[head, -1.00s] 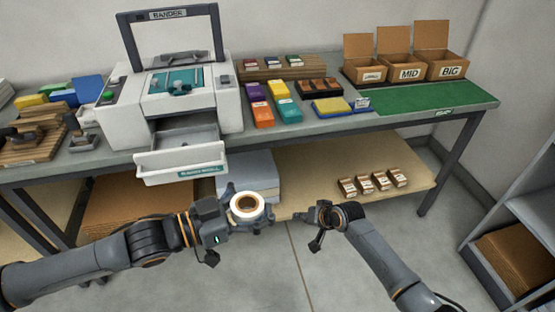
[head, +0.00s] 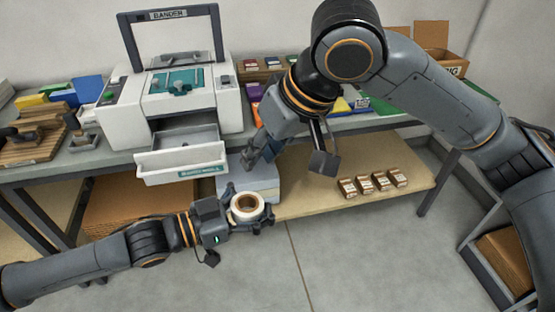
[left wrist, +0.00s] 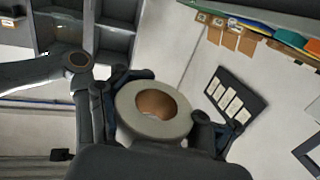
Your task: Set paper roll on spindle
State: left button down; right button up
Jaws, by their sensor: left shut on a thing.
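A white paper roll (head: 246,217) with a brown core is held in my left gripper (head: 250,208), in front of the bench's lower shelf. In the left wrist view the roll (left wrist: 150,126) sits between the fingers, its round open end facing the camera. My right gripper (head: 250,158) is above and slightly behind the roll, apart from it, pointing down. Its fingers are small and dark, so I cannot tell whether they are open. The white bander (head: 120,125) stands on the bench with its front drawer (head: 180,163) pulled out. I cannot make out the spindle.
Small labelled boxes (head: 379,182) sit on the lower shelf. Wooden stamps (head: 35,140) lie on the bench at left. My right arm hides much of the bench's right part. The floor in front is clear.

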aim_at(257, 198)
jog(key=shift+h, duration=0.7)
jog(key=f, duration=0.3)
jog(key=a+f, duration=0.1)
jog(key=f, duration=0.6)
jog(key=shift+a+f, duration=0.15)
jog(key=shift+f, duration=0.05)
jog(key=shift+c, duration=0.5)
